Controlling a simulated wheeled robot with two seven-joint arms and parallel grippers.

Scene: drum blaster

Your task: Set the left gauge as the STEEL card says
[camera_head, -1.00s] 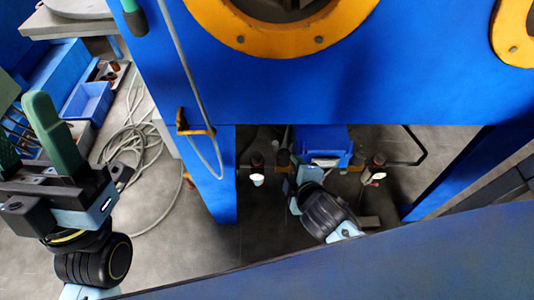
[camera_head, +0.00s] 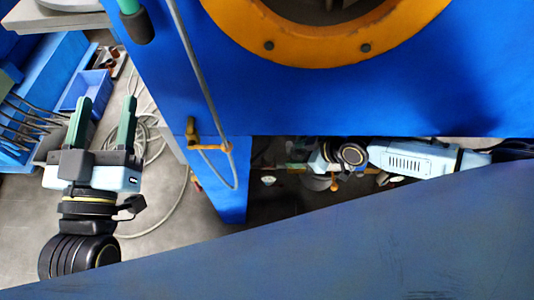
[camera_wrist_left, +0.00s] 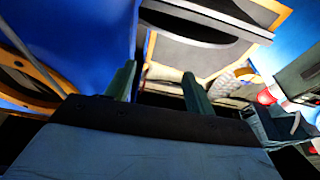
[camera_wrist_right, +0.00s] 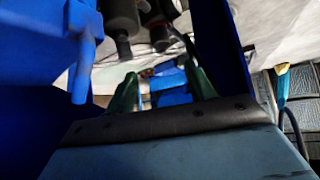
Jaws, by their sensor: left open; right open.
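A small pale round face (camera_head: 268,180), which looks like the left gauge, sits on a pipe under the blue machine. A similar small face (camera_head: 395,181) is further right, partly covered by my right arm. Their readings are too small to tell. I cannot make out a STEEL card. My left gripper (camera_head: 104,118) is open and empty, left of the machine and well apart from the gauges. Its fingers also show in the left wrist view (camera_wrist_left: 158,82). My right gripper is under the machine, its fingers not clear in the head view; in the right wrist view (camera_wrist_right: 162,88) they are open, with nothing held.
The blue machine (camera_head: 300,105) has an orange ring (camera_head: 345,50) and a hanging grey hose (camera_head: 190,70). A dark blue beam (camera_head: 330,235) crosses the front. A blue bin (camera_head: 88,88) stands at left. In the right wrist view, dark cylinders (camera_wrist_right: 120,18) hang beyond the fingers.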

